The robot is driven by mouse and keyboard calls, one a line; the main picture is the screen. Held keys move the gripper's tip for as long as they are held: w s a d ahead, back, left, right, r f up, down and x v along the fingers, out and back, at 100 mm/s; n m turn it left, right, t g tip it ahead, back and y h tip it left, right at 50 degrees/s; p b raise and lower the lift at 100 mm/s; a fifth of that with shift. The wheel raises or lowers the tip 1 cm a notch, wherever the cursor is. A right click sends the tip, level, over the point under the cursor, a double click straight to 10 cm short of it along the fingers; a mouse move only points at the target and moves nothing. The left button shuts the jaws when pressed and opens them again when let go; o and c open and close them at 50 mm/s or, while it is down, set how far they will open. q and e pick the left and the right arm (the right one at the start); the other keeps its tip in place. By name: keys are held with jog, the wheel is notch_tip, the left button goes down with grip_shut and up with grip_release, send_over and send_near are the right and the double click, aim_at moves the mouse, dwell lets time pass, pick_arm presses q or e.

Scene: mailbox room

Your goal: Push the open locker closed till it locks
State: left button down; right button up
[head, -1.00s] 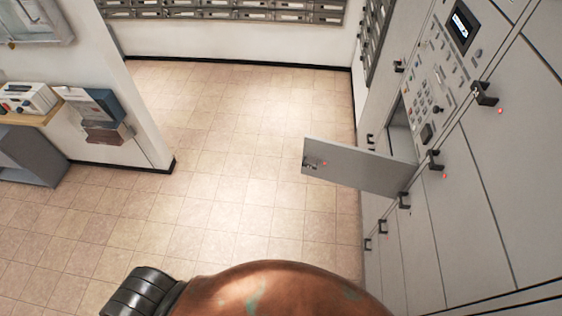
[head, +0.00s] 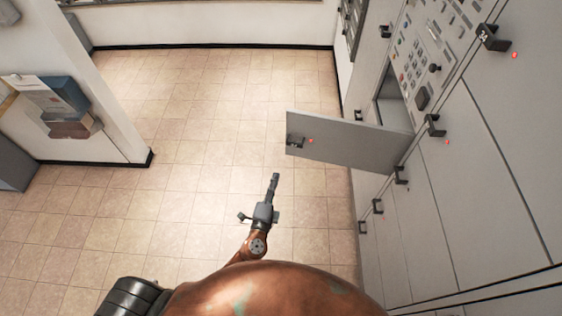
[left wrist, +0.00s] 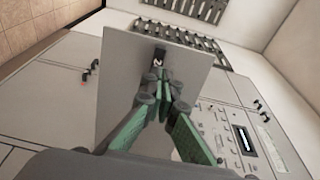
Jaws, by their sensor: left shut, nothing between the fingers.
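The open locker door (head: 345,140) is a grey panel swung out from the locker wall on the right, with a black handle and a small red light near its free edge. Its dark compartment (head: 393,97) shows behind it. My left gripper (head: 274,178) is shut and empty, below and left of the door's free edge in the head view, apart from it there. In the left wrist view the door (left wrist: 125,75) stands upright beyond the green-padded fingers (left wrist: 160,75). I cannot tell there how near the fingertips are to it. My right gripper is not in view.
Closed grey lockers (head: 500,130) with black handles line the right side, with a control panel (head: 435,55) above the open compartment. A white wall (head: 85,110) with a blue box (head: 65,93) stands at left. The tiled floor (head: 210,110) between is clear.

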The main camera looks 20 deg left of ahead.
pick_arm(q)
jog(key=w, duration=1.3)
jog(key=shift+w+a+p, duration=0.3)
jog(key=shift+a+p, duration=0.1)
jog(key=shift+a, duration=0.05)
jog(key=shift+w, duration=0.1)
